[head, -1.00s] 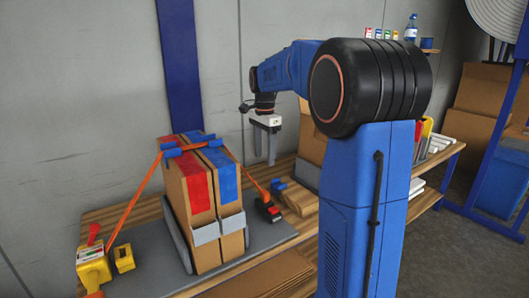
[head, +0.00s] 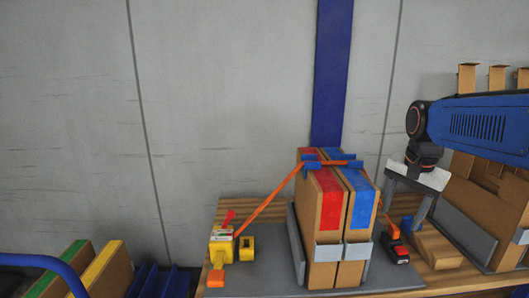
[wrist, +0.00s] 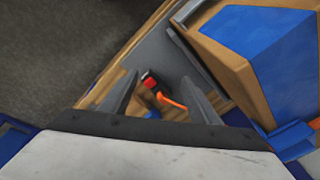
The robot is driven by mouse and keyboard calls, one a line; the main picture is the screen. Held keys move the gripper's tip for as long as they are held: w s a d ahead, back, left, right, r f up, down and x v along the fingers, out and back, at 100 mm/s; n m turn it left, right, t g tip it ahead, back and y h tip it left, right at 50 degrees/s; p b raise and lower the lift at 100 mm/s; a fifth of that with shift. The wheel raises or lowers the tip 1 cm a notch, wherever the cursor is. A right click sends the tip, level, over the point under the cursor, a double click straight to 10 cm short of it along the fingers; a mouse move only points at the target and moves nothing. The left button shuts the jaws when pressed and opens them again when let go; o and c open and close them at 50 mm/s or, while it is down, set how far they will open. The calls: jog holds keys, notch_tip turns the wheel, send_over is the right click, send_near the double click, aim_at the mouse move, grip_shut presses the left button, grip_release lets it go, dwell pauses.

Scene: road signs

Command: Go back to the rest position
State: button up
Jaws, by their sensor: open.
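My gripper (head: 407,205) is open and empty in the head view, pointing down to the right of the strapped cardboard boxes. In the wrist view its two fingers (wrist: 162,100) stand apart with nothing held between them. Two upright cardboard boxes (head: 338,222), one with red tape and one with blue tape, stand side by side on a grey base plate (head: 270,272). An orange strap (head: 268,205) runs over their tops through blue corner pieces. A black and red buckle (head: 397,247) lies right of the boxes, below my gripper; it also shows in the wrist view (wrist: 150,80).
A yellow strap tool (head: 226,246) stands left of the boxes. Wooden blocks (head: 435,245) and larger cardboard boxes (head: 490,215) are to the right. A blue post (head: 332,75) rises behind.

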jog(key=s+a+f+n+t, duration=0.1)
jog(key=s+a+f+n, duration=0.2)
jog(key=s, duration=0.6)
jog(key=s+a+f+n+t, duration=0.1)
jog(key=s+a+f+n, duration=0.2)
jog(key=s+f+n, duration=0.4)
jog(key=s, duration=0.2)
jog(key=shift+s+a+f+t, duration=0.2)
jog(key=shift+s+f+t, duration=0.1)
jog(key=shift+s+t, duration=0.1)
